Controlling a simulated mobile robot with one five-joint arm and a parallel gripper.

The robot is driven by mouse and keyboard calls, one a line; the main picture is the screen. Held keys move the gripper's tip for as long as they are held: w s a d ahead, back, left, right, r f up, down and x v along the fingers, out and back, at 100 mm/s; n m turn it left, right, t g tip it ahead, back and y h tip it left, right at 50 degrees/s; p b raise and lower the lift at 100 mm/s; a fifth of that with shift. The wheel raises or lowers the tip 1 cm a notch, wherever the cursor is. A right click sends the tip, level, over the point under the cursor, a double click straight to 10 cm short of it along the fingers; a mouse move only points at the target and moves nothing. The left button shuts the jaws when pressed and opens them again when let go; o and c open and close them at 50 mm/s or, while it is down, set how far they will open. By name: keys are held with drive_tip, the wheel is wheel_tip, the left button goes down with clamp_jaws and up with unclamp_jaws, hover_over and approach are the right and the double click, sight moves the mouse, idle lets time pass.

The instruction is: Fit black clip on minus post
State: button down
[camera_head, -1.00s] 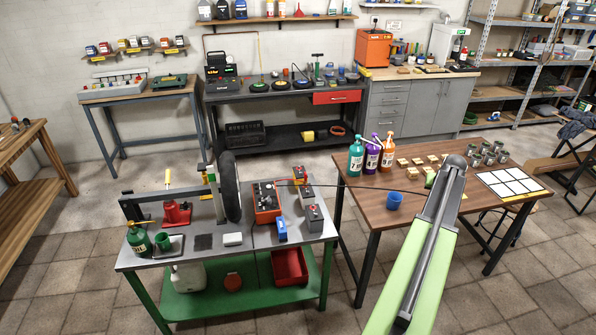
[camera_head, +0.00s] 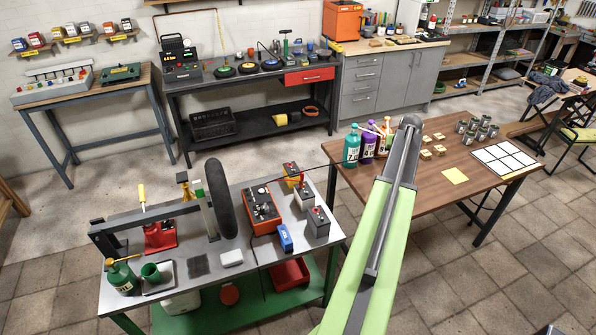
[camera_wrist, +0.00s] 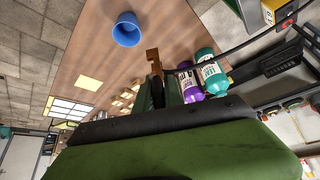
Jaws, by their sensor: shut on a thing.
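The black clip (camera_wrist: 153,62) shows a copper-coloured jaw in the wrist view. My gripper (camera_wrist: 170,92) is shut on it above the wooden table. In the head view my arm hides the gripper and the clip. A thin dark cable (camera_head: 292,178) runs from the orange charger (camera_head: 262,210) toward my arm. Several small batteries stand on the grey bench: a grey one (camera_head: 318,222) at its right edge, another (camera_head: 303,195) behind it and one with yellow (camera_head: 292,172) farther back. The minus post is too small to tell apart. The clip is well away from the batteries.
A black tyre (camera_head: 221,198) stands upright on the bench, and a blue box (camera_head: 285,237) lies beside the charger. On the wooden table (camera_head: 440,205) stand a teal bottle (camera_wrist: 212,72), a purple bottle (camera_wrist: 188,82) and a blue cup (camera_wrist: 127,29). The bottles are close to my gripper.

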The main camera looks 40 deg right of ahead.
drive_tip(key=shift+w, duration=0.1)
drive_tip(key=w+a+f+n+y+b, duration=0.1)
drive_tip(key=w+a+f+n+b, duration=0.1)
drive_tip(key=w+a+f+b, duration=0.2)
drive_tip(key=w+a+f+n+t+b, duration=0.1)
drive_tip(key=w+a+f+n+b, duration=0.1)
drive_tip(key=w+a+f+b, duration=0.3)
drive_tip(key=w+a+f+n+t+y+b, duration=0.1)
drive_tip(key=w+a+f+b, duration=0.4)
drive_tip(key=w+a, duration=0.6)
drive_tip(key=shift+w+a+n+y, duration=0.15)
drive_tip(key=shift+w+n, duration=0.25)
drive_tip(key=shift+w, duration=1.55)
drive_tip(key=shift+w+a+n+y, duration=0.15)
drive_tip(key=shift+w+n, duration=0.25)
drive_tip(key=shift+w, duration=1.5)
wheel_tip(320, 180, down, 5)
drive_tip(key=b, duration=0.5)
drive_tip(key=shift+f, duration=0.2)
drive_tip(key=shift+f+b, duration=0.8)
drive_tip(key=shift+b, duration=0.2)
drive_tip(key=shift+f+b, duration=0.3)
